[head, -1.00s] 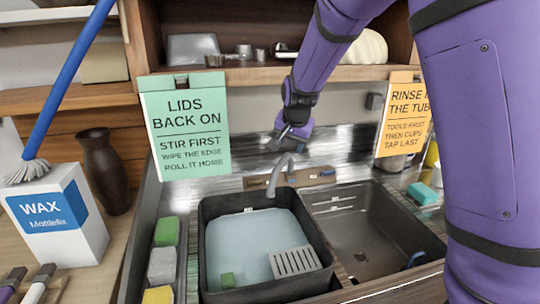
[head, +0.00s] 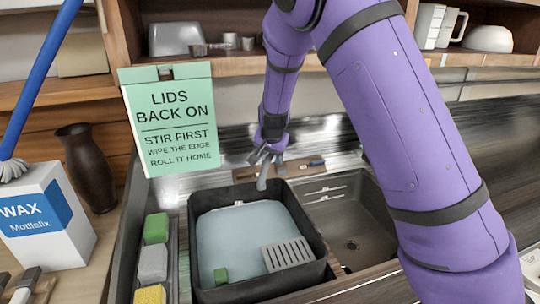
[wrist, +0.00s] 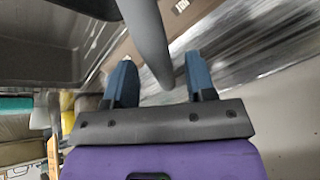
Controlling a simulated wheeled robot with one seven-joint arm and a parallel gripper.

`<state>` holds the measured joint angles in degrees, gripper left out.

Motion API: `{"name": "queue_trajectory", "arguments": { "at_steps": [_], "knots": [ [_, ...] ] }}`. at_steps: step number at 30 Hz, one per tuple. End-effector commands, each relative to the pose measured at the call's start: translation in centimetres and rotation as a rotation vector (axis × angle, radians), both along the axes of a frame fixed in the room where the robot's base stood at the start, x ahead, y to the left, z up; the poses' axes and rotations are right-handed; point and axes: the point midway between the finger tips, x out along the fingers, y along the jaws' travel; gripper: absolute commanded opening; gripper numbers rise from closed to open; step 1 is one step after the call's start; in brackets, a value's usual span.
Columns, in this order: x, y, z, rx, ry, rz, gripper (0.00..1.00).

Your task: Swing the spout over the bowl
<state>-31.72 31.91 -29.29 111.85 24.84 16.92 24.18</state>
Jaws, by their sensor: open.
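The grey spout (head: 262,181) rises at the back of the sink, with its end over the rear part of the black tub (head: 318,262) of water. My gripper (head: 264,160) is at the upper part of the spout and hides some of it. In the wrist view the spout (wrist: 149,38) comes down between the two open fingers of my gripper (wrist: 160,70), and I see space on both sides. The empty sink bowl (head: 352,243) is to the right of the tub, with a drain in its floor.
A green sign (head: 169,122) hangs at the left of the sink. A wax box (head: 45,220) and a dark vase (head: 88,170) stand farther left. Sponges (head: 153,262) lie in a narrow tray beside the tub. A shelf (head: 225,68) runs above the sink.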

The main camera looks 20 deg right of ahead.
Motion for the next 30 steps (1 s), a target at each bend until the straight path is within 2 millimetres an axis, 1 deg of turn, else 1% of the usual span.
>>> {"name": "queue_trajectory", "arguments": {
  "at_steps": [3, 12, 14, 15, 17, 18, 19, 30],
  "knots": [
    [0.25, -0.05, -0.60, -0.001, 0.001, 0.000, 0.51],
    [0.31, -0.05, -0.72, 0.000, 0.000, 0.000, 0.51],
    [0.30, -0.05, -0.71, 0.000, 0.000, 0.000, 0.37],
    [0.29, -0.05, -0.71, 0.000, 0.000, 0.000, 0.28],
    [0.29, -0.05, -0.71, 0.000, 0.000, 0.000, 0.14],
    [0.29, -0.04, -0.70, 0.000, 0.000, 0.000, 0.05],
    [0.29, -0.04, -0.70, 0.000, 0.000, 0.000, 0.00],
    [0.13, -0.35, -0.68, 0.000, 0.000, 0.020, 0.00]
  ]
}}
